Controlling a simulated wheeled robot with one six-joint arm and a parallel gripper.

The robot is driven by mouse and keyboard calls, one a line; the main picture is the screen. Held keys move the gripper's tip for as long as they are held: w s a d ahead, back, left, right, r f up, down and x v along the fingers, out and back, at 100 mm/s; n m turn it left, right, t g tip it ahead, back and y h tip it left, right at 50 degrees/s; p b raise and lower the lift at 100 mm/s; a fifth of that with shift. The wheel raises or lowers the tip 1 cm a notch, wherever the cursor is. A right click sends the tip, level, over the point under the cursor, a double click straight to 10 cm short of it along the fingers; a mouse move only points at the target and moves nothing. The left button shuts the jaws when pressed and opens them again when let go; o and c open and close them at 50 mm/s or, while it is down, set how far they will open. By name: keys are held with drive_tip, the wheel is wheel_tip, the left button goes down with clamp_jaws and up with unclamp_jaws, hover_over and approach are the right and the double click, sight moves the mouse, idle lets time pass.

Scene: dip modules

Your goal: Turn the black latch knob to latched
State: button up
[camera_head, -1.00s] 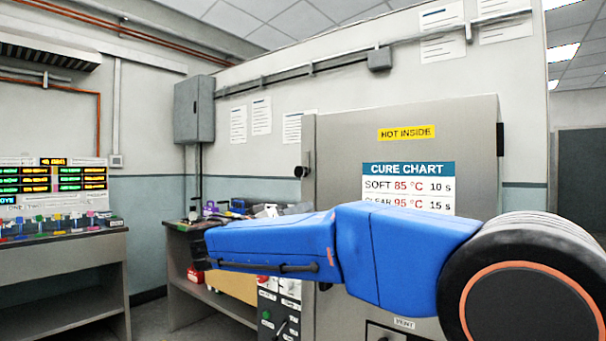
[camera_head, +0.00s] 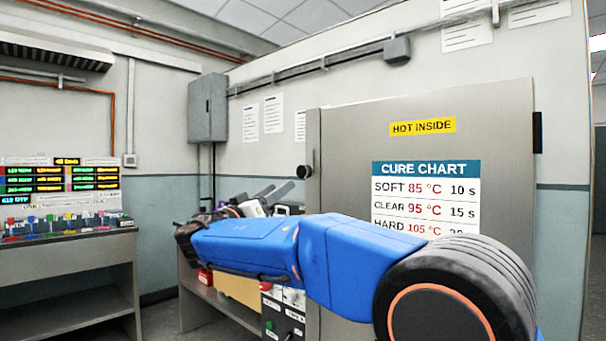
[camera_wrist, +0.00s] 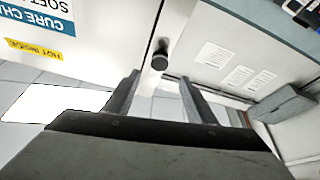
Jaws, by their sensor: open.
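The black latch knob (camera_head: 304,171) sits at the left edge of the grey oven door (camera_head: 345,150). In the wrist view the knob (camera_wrist: 160,60) is round and dark, beside the gap at the door's edge. My gripper (camera_wrist: 159,76) is open and empty, its two fingers pointing toward the knob, which appears between and beyond their tips. The fingers are apart from the knob. In the head view my gripper (camera_head: 285,186) shows partly behind my blue arm, below and left of the knob. The turn position of the knob is too small to tell.
The door bears a cure chart (camera_head: 425,190) and a yellow HOT INSIDE label (camera_head: 422,127). A workbench (camera_head: 205,297) with items stands left of the oven. A grey wall box (camera_head: 207,108) hangs behind. A control panel (camera_head: 283,315) is below my arm.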

sight(302, 173)
drive_tip(key=x, duration=1.2)
drive_tip(key=shift+w+d+r, duration=0.15)
drive_tip(key=shift+w, duration=0.1)
clamp_jaws()
